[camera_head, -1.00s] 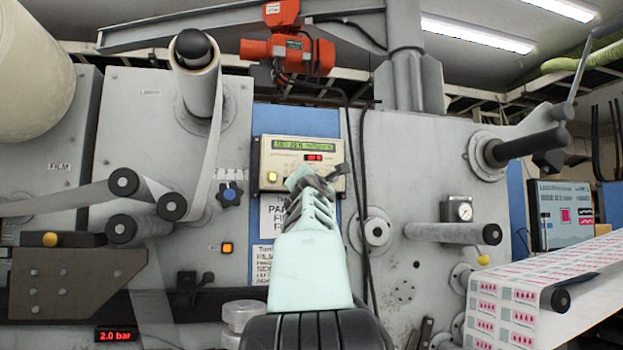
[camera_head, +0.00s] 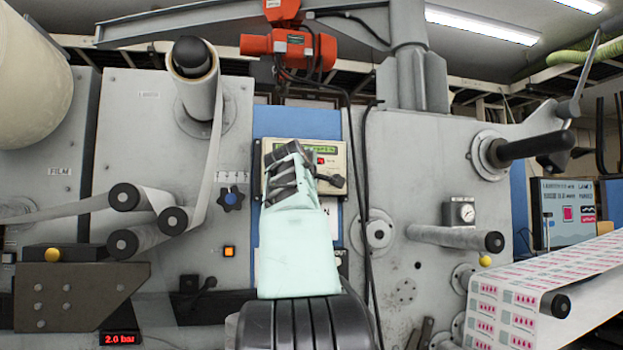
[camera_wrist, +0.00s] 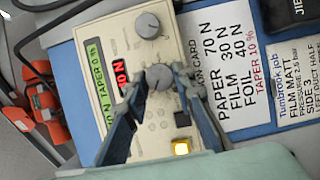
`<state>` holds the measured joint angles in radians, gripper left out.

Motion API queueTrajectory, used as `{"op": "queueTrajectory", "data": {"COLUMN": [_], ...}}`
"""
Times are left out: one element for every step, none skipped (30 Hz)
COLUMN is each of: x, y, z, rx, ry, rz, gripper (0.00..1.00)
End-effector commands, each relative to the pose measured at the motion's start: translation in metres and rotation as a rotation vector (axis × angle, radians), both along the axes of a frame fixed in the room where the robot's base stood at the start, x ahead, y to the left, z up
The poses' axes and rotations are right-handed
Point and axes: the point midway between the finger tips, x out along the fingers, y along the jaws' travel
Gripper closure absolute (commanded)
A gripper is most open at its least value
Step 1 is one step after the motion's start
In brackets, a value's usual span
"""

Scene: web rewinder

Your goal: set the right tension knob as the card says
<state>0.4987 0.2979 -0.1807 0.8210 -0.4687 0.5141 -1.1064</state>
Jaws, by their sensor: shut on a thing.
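The cream tension panel (camera_head: 335,160) has two grey knobs in the wrist view. My gripper (camera_wrist: 160,85) has its fingers closed around the lower knob (camera_wrist: 159,72). The other knob (camera_wrist: 147,25), farther right on the panel, stands free; it also shows in the head view (camera_head: 337,181). A green display (camera_wrist: 98,75) shows a taper reading of about 0 %, and a small red display (camera_wrist: 120,73) seems to read 10 N. The white card (camera_wrist: 222,70) reads paper 70 N, film 30 N, foil 40 N, taper 10 %. In the head view my gripper (camera_head: 283,155) covers part of the panel.
A job label (camera_wrist: 295,85) beside the card reads film matt. A lit yellow button (camera_wrist: 181,148) and a dark one (camera_wrist: 182,118) sit near the fingers. Black cables (camera_head: 362,200) hang right of the panel.

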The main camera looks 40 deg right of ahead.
Motion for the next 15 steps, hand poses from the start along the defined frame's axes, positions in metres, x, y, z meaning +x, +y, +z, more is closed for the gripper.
{"op": "queueTrajectory", "data": {"x": [0.0000, 0.0000, 0.0000, 0.0003, 0.0004, 0.0002, 0.0002, 0.0002, 0.0003, 0.0003, 0.0002, 0.0002, 0.0002, 0.0002, 0.0002], "y": [-0.0008, -0.0009, -0.0009, -0.0008, -0.0007, -0.0006, -0.0005, -0.0005, -0.0003, -0.0002, -0.0002, -0.0002, -0.0002, -0.0002, -0.0002], "z": [0.0000, 0.0000, -0.0001, -0.0002, -0.0002, 0.0001, 0.0001, 0.0002, 0.0002, 0.0002, 0.0003, 0.0003, 0.0003, 0.0003, 0.0002], "rx": [0.021, 0.032, 0.046, 0.055, 0.063, 0.072, 0.077, 0.083, 0.089, 0.092, 0.095, 0.097, 0.099, 0.101, 0.101], "ry": [-0.012, -0.018, -0.025, -0.030, -0.034, -0.039, -0.042, -0.045, -0.048, -0.049, -0.052, -0.053, -0.054, -0.054, -0.055], "rz": [-0.001, -0.001, -0.002, -0.001, 0.000, -0.001, -0.001, 0.000, 0.000, 0.000, 0.000, 0.000, 0.000, 0.000, 0.000], "gripper": [1.00, 1.00, 1.00, 1.00, 1.00, 1.00, 1.00, 1.00, 1.00, 1.00, 1.00, 1.00, 1.00, 1.00, 1.00]}}
